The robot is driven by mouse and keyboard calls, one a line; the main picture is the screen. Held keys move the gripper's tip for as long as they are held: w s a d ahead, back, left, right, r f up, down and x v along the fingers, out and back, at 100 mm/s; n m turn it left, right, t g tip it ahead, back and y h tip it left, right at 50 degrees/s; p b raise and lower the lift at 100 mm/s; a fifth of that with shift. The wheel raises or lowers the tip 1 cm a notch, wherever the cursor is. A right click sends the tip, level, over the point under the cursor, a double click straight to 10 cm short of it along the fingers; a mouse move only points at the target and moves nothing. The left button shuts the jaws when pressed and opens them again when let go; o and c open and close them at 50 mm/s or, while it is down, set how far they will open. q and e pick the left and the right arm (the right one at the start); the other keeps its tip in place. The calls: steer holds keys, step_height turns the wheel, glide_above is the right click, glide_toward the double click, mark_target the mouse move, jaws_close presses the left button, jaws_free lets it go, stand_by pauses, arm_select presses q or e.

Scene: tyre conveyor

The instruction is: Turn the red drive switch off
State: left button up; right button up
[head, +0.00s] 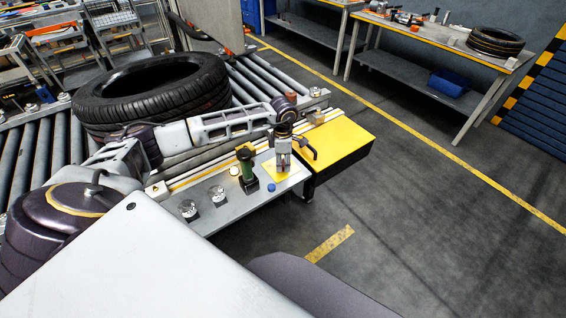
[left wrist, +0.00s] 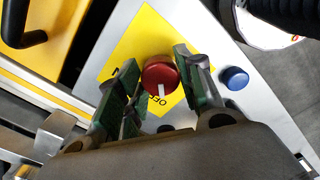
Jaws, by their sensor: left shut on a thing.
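The red drive switch (left wrist: 160,74) is a round knob on a yellow plate (left wrist: 140,45) in the left wrist view. Its white mark points towards partly hidden black lettering that seems to read OFF. My left gripper (left wrist: 157,66) has its green-padded fingers on either side of the knob and is shut on it. In the head view my left gripper (head: 283,168) points down over the yellow plate (head: 268,166) on the grey panel, and it hides the knob. My right gripper is not in view.
A blue button (head: 271,187) and a green-black lever (head: 246,166) are close to my left gripper on the panel. A tyre (head: 150,90) lies on the roller conveyor, beside my left arm. Floor to the right is clear.

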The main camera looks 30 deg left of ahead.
mark_target(283, 163)
arm_select(q)
steer(key=o, duration=1)
step_height(283, 163, up, 12)
stand_by(0.8)
stand_by(0.4)
